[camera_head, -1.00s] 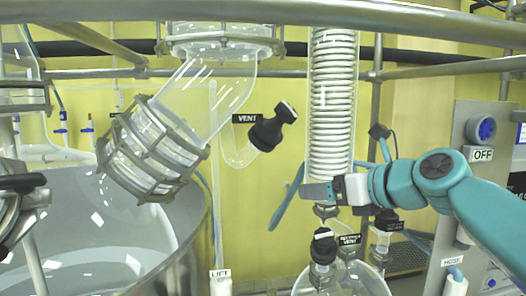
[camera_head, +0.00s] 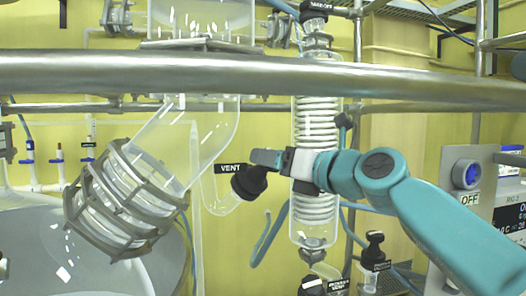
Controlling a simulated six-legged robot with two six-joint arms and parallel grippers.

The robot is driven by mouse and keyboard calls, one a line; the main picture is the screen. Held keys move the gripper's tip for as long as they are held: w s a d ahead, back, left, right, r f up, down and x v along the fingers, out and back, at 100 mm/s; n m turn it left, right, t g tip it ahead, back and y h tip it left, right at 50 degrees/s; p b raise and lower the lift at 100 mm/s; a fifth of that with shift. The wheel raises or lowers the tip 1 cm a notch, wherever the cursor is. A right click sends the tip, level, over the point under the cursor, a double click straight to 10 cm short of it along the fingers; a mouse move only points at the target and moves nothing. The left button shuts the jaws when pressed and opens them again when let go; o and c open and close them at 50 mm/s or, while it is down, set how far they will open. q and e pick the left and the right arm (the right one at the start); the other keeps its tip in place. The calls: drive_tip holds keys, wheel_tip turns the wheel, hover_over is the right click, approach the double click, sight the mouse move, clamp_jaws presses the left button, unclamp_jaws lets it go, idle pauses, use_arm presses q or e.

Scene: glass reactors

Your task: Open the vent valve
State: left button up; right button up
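The vent valve (camera_head: 248,183) is a black knob on a curved glass tube, just below and right of a black "VENT" label (camera_head: 230,168). It tilts up to the right. My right gripper (camera_head: 264,158) comes in from the right on a teal arm and is at the upper end of the valve. Its grey fingers overlap the top of the knob in the picture and hide it. I cannot tell whether the fingers touch or grip it, or how far they are apart. My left gripper is not in view.
A thick metal rail (camera_head: 120,72) crosses in front, above the arm. The glass coil condenser (camera_head: 316,215) stands right behind the gripper. A caged glass joint (camera_head: 118,205) is at left. A panel with an "OFF" label (camera_head: 470,200) is at right.

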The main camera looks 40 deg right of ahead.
drive_tip(key=shift+w+r, duration=0.2)
drive_tip(key=shift+w, duration=0.4)
drive_tip(key=w, duration=0.2)
drive_tip(key=shift+w+d+f+p, duration=0.25)
drive_tip(key=shift+w+d+p, duration=0.1)
drive_tip(key=shift+w, duration=0.05)
drive_tip(key=shift+w+a, duration=0.1)
drive_tip(key=shift+w, duration=0.05)
drive_tip(key=shift+s+a+r, duration=0.15)
drive_tip(key=shift+s+a, duration=0.05)
drive_tip(key=shift+s, duration=0.2)
drive_tip(key=shift+s+d, duration=0.1)
drive_tip(key=shift+s, duration=0.05)
drive_tip(key=c, duration=0.4)
drive_tip(key=shift+d, duration=0.1)
drive_tip(key=c, duration=0.6)
drive_tip(key=shift+o, duration=0.2)
